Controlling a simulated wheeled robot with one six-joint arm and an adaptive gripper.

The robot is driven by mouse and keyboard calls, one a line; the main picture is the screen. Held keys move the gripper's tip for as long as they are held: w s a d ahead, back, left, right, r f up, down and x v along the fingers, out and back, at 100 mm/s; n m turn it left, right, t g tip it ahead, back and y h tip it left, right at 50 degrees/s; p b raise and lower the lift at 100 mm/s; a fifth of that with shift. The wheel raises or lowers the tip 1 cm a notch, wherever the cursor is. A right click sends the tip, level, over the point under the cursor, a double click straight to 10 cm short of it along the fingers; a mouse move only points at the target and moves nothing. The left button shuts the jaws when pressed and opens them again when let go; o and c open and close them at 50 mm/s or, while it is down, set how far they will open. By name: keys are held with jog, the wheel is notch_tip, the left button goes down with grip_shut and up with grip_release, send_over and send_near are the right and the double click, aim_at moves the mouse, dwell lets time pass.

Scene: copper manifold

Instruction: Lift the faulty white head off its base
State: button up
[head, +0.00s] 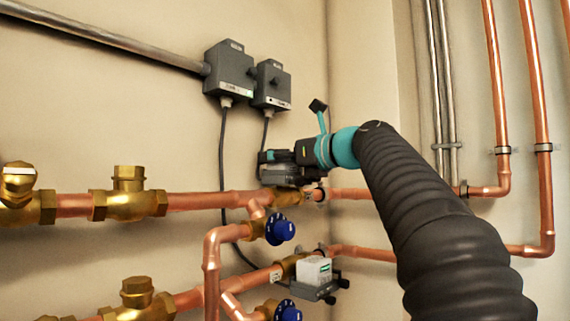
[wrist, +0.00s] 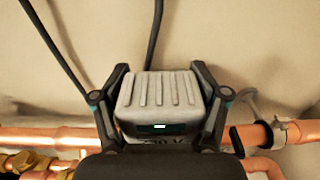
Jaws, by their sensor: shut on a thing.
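My gripper (head: 276,163) is at the upper copper pipe, in front of the wall. In the wrist view its two dark fingers stand on either side of a pale, ribbed white head (wrist: 160,92) and are shut on it. The head has a dark front strip with a small lit mark. In the head view my gripper mostly hides this head, and only a grey part (head: 283,174) shows beneath the fingers, close above the brass valve. I cannot tell whether the head is seated on its base or apart from it.
A second white head (head: 314,270) sits on a dark base on the lower pipe. Blue knobs (head: 280,229) stick out below my gripper. Two grey boxes (head: 230,72) hang above, with black cables running down. Copper pipes (head: 537,120) rise at the right.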

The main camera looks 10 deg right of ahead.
jog(key=shift+r, duration=0.1)
jog(key=shift+s+d+r+p, duration=0.15)
jog(key=shift+r+p, duration=0.25)
jog(key=shift+r, duration=0.15)
notch_tip(320, 180, up, 2)
jog(key=shift+r+p, duration=0.1)
jog(key=shift+p, duration=0.4)
jog(key=shift+r, duration=1.75)
jog(key=v, duration=1.3)
jog(key=f+b+v, duration=0.1)
jog(key=v, duration=0.5)
jog(key=shift+s+d, duration=0.1)
jog(key=shift+s, duration=0.15)
jog(key=shift+c, duration=0.2)
